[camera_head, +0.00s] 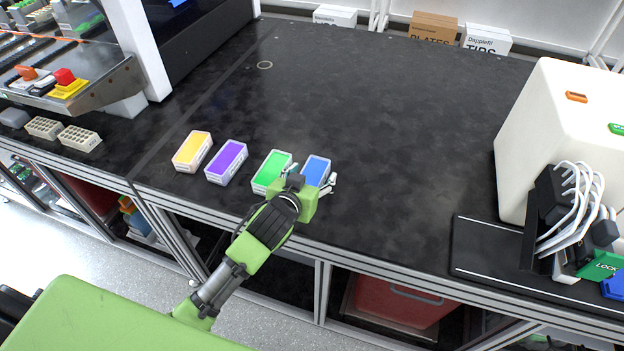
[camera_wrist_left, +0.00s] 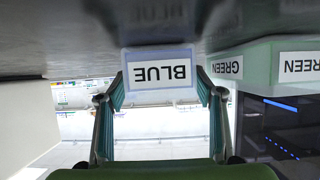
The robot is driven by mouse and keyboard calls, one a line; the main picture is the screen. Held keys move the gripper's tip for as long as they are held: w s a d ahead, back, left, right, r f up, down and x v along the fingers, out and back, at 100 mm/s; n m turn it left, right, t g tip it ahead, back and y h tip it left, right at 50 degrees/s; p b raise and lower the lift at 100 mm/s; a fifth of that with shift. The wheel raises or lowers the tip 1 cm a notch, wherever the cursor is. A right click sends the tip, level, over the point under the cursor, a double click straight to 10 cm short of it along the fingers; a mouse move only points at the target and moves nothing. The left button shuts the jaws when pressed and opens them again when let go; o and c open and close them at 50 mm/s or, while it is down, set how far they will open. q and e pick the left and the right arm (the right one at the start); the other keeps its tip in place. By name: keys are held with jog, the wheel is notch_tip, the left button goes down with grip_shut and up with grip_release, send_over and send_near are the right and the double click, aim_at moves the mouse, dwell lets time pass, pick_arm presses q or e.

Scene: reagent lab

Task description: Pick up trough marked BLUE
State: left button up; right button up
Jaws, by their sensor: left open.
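The trough marked BLUE (camera_head: 317,168) stands on the black bench near its front edge, at the right end of a row of troughs. My left gripper (camera_head: 311,176) is open at its near end, with a finger toward either side. In the left wrist view the BLUE trough (camera_wrist_left: 160,56) shows its label upside down, framed between the two open fingers (camera_wrist_left: 160,92). I cannot tell whether the fingers touch it. The gripper hides the trough's near end in the head view. My right gripper is not in view.
The green trough (camera_head: 271,170) stands close to the left of the blue one; the left finger is near it. Purple (camera_head: 227,161) and yellow (camera_head: 192,151) troughs are farther left. A white device (camera_head: 545,130) stands at right. The bench behind the troughs (camera_head: 390,110) is clear.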

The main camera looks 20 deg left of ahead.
pick_arm(q)
jog(key=c, duration=1.3)
